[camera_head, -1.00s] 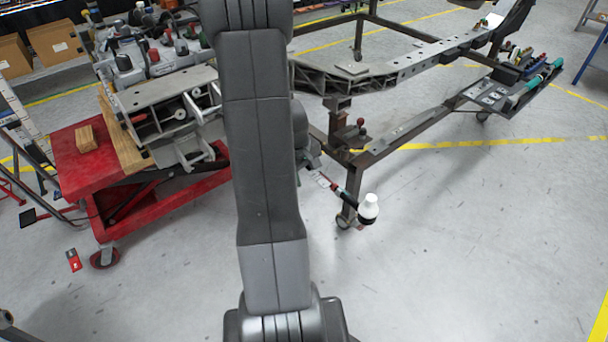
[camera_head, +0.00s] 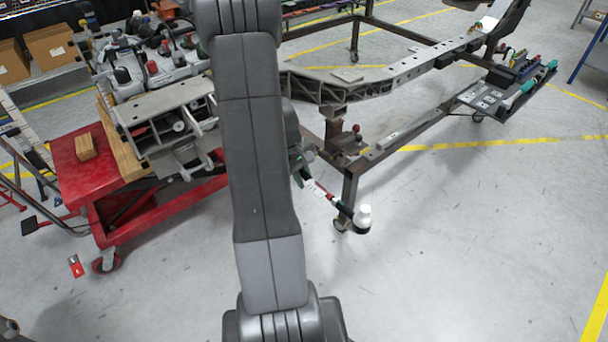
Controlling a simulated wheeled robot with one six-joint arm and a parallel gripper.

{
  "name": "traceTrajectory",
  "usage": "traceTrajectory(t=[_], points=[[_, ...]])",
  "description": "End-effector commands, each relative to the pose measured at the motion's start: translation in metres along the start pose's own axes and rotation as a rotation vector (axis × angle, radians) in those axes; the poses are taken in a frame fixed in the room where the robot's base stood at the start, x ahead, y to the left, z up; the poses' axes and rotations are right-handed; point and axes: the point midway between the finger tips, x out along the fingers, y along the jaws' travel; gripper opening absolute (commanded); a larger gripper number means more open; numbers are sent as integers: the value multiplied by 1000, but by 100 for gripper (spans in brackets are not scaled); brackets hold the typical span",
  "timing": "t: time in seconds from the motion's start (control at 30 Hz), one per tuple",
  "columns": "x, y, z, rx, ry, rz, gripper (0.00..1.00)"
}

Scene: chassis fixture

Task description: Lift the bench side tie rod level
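A slim tie rod (camera_head: 341,206) shows just right of my arm, dark with a red section and a pale label. It slopes down to the right and ends in a white boot (camera_head: 363,214) with a black collar. Its upper left end, near a green part (camera_head: 299,176), runs behind my arm. A grey piece at the end of my arm, likely part of my gripper (camera_head: 305,152), meets that end. The fingers are hidden, so I cannot tell whether they are open or shut on the rod.
A red cart (camera_head: 85,170) with wood blocks and a grey metal assembly stands left. The chassis frame (camera_head: 380,85) on steel legs stands behind the rod. A tray with teal-handled tools (camera_head: 500,95) is at right. The floor at lower right is clear.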

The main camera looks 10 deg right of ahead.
Motion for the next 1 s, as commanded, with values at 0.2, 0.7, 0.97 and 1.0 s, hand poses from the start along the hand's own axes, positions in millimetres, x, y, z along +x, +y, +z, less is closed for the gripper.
traceTrajectory(t=[0.2,0.7,0.97,1.0], points=[[-24,3,1,-12,-55,9,0],[-24,5,0,-14,-60,13,36],[-22,5,1,-14,-61,12,36],[-24,5,0,-14,-61,12,36]])
